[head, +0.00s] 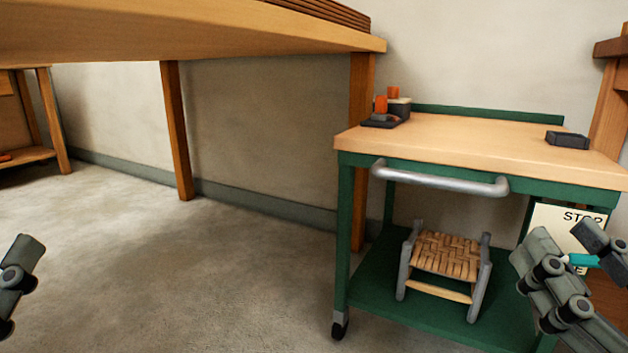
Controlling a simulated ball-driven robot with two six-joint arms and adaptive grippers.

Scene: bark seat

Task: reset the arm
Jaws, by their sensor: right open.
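My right gripper (566,238) is at the lower right edge, in front of the right side of the green cart. Its two fingers are apart. A small teal piece (582,260) shows between them; I cannot tell what it belongs to. Of my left gripper (22,275) only a dark grey finger part shows at the left edge, over the floor. The rest of it is out of view, so its opening cannot be judged.
The green cart (480,138) has a wooden top, a grey handle (440,180) and a small woven stool (445,254) on its lower shelf. A dark block (568,139) lies on top. A STOP sign (553,222) is behind my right gripper. The floor (200,270) at centre left is clear.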

